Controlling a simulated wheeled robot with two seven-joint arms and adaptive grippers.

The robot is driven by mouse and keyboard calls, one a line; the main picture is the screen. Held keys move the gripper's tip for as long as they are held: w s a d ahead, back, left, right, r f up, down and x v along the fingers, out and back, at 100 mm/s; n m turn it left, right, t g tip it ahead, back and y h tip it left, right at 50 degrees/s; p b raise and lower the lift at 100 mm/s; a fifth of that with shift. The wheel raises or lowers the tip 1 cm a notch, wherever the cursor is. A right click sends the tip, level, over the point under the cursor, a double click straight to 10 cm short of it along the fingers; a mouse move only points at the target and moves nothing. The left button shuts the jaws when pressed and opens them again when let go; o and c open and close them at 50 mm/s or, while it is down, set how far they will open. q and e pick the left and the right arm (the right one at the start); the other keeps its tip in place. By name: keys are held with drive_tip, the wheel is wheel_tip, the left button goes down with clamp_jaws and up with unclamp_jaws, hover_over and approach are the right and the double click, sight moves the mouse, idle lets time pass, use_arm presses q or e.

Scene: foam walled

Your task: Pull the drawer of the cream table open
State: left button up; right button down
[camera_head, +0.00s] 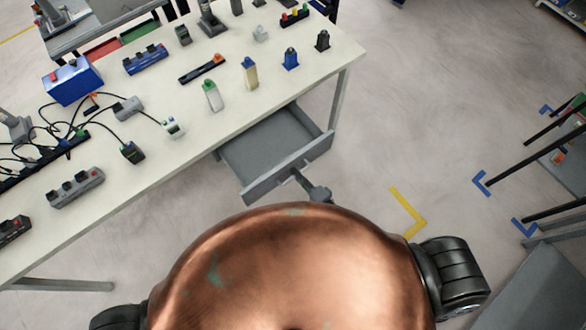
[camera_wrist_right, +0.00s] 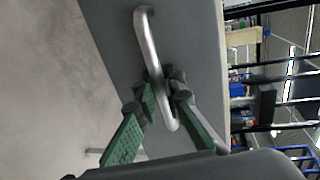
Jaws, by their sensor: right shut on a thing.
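The cream table (camera_head: 190,130) runs diagonally across the left of the head view. Its grey drawer (camera_head: 265,188) sticks out from under the front edge, open, and its inside looks empty. My right gripper (camera_head: 305,179) is at the drawer's front in the head view. In the right wrist view, the drawer front (camera_wrist_right: 195,40) carries a silver bar handle (camera_wrist_right: 147,42). The green-padded fingers of my right gripper (camera_wrist_right: 165,88) are shut around the middle of that handle. My left gripper is not in view.
A dark-framed rack (camera_head: 560,150) stands at the right. The floor (camera_head: 420,110) between is clear, with yellow and blue corner marks.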

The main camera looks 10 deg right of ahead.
drive_tip(key=c, duration=2.3)
unclamp_jaws()
drive_tip(key=v, duration=1.2)
drive_tip(key=s+d+f+n+g+h, duration=0.1)
drive_tip(key=s+d+f+n+g, duration=0.2)
drive_tip(key=f, duration=0.5)
drive_tip(key=s+d+f+n+g+h, duration=0.1)
drive_tip(key=s+d+f+n+h, duration=0.15)
drive_tip(key=d+f, duration=0.45)
drive_tip(key=s+d+f+n+g+h, duration=0.1)
drive_tip(key=s+f+g, duration=0.15)
drive_tip(key=f, duration=0.75)
drive_tip(key=s+d+f+n+g, duration=0.2)
drive_tip(key=s+f, duration=0.3)
drive_tip(key=s, duration=0.3)
drive_tip(key=s+d+f+n+g+h, duration=0.1)
drive_tip(key=s+d+f+n+g, duration=0.1)
drive_tip(key=s+f, duration=0.3)
drive_tip(key=s+d+f+n+g+h, duration=0.1)
drive_tip(key=s+d+f+n+g, duration=0.1)
drive_tip(key=s, duration=1.1)
drive_tip(key=shift+d+f+n+g, duration=0.25)
drive_tip(key=shift+f+n, duration=0.25)
drive_tip(key=shift+f, duration=0.45)
drive_tip(key=shift+d+f+n+g, duration=0.15)
drive_tip(key=shift+f+n, duration=0.3)
drive_tip(key=shift+f, duration=0.45)
